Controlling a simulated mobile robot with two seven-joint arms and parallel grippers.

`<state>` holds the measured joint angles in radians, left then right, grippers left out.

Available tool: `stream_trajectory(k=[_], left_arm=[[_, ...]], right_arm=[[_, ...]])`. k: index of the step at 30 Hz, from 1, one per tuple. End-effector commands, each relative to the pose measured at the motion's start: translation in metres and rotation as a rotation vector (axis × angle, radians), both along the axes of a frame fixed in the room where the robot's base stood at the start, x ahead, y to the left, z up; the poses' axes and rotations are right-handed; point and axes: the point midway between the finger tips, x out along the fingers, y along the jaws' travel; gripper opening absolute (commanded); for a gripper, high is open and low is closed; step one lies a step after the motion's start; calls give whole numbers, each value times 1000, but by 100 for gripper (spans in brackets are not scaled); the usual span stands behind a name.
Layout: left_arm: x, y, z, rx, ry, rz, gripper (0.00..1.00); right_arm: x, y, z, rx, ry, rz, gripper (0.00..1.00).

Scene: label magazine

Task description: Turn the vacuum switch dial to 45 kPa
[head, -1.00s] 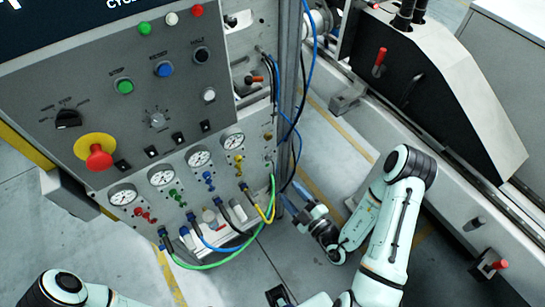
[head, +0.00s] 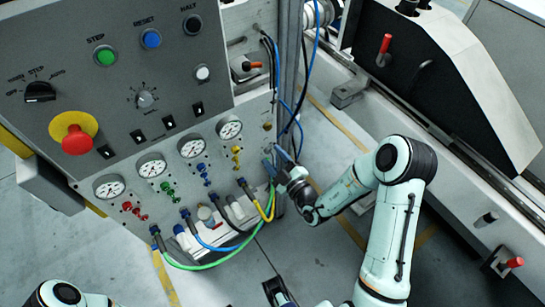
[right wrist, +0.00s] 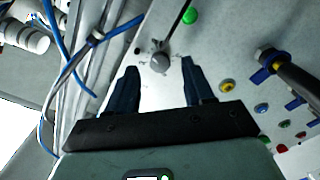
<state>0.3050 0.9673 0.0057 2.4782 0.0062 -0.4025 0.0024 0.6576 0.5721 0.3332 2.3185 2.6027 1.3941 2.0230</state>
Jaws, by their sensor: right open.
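My right gripper (head: 275,162) is open, its blue fingers close to the lower right edge of the grey control panel (head: 225,105). In the right wrist view the open gripper (right wrist: 158,80) shows both dark blue fingers apart, pointing at the panel. A small round grey knob (right wrist: 160,61), which looks like the vacuum switch dial, sits between and just beyond the fingertips. A dark thin line runs up from it. I see no finger touching it, and its setting is too small to read. In the head view the dial cannot be made out clearly.
Pressure gauges (head: 229,127) and small coloured valves (head: 236,155) line the panel left of my gripper. Green hose (head: 272,200) and yellow hose (head: 267,212) hang just below it. Blue cables (head: 313,60) run along the frame post.

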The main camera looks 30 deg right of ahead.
Motion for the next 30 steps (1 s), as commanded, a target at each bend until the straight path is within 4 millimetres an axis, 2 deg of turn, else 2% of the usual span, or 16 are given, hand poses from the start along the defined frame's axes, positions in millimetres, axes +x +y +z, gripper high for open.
stream_trajectory(k=[4, 13, 14, 18, 30], left_arm=[[0, 0, -1, 0, -1, 0, 43], [0, 0, -1, -1, -1, 0, 43], [0, 0, -1, -1, -1, 0, 43], [0, 0, -1, -1, -1, 0, 43], [-1, 0, 4, -1, 6, -2, 43]], right_arm=[[11, 1, 0, 0, -1, 1, 52], [13, 1, 0, 0, 0, 0, 52], [13, 1, 0, 0, 0, 0, 45], [13, 1, 0, 0, 1, 1, 0], [13, 1, 0, -49, -2, 1, 0]])
